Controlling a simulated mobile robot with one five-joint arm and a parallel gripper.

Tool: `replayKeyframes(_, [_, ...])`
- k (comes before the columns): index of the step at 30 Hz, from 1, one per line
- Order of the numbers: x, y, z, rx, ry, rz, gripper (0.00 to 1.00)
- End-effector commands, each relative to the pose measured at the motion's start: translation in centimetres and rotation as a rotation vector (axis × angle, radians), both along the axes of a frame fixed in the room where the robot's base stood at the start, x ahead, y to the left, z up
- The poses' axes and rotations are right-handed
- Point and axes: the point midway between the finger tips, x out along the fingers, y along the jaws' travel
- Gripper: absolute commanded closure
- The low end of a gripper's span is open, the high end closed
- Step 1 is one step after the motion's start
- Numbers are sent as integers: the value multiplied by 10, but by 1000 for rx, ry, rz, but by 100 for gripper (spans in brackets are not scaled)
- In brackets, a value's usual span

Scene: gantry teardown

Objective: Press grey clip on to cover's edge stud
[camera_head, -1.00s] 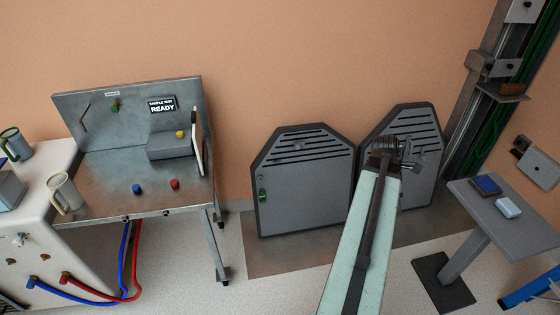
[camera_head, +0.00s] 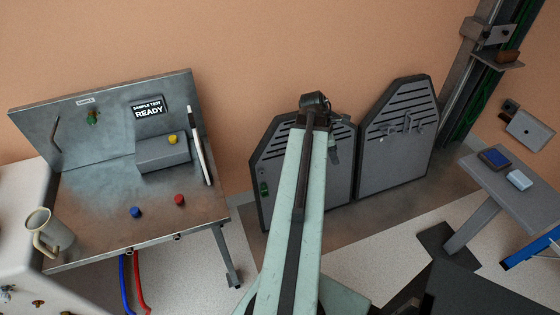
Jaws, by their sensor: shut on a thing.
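Two grey covers with slatted vents lean against the wall: a left cover (camera_head: 285,165) and a right cover (camera_head: 395,150). My pale green arm reaches up across the left cover. A green clip (camera_head: 264,188) sits on the left cover's left edge. Small grey fittings (camera_head: 407,124) show on the right cover's face. I cannot pick out the edge stud.
A grey pedestal table (camera_head: 515,187) is at the right, near a vertical rail (camera_head: 478,65). Floor before the right cover is clear.

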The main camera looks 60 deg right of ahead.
Motion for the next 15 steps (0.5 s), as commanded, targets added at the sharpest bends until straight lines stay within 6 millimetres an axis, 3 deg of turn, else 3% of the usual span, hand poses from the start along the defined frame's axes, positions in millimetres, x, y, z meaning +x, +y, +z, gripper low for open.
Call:
replayKeyframes(2, [5,1,-2,1,-2,7,100])
replayKeyframes(5, [18,-3,-21,16,-23,-4,100])
replayKeyframes(8, [43,-13,-63,58,-85,-59,100])
replayKeyframes(11, [78,-25,-119,124,-202,-170,100])
replayKeyframes(15, [126,-36,-186,208,-449,-399,100])
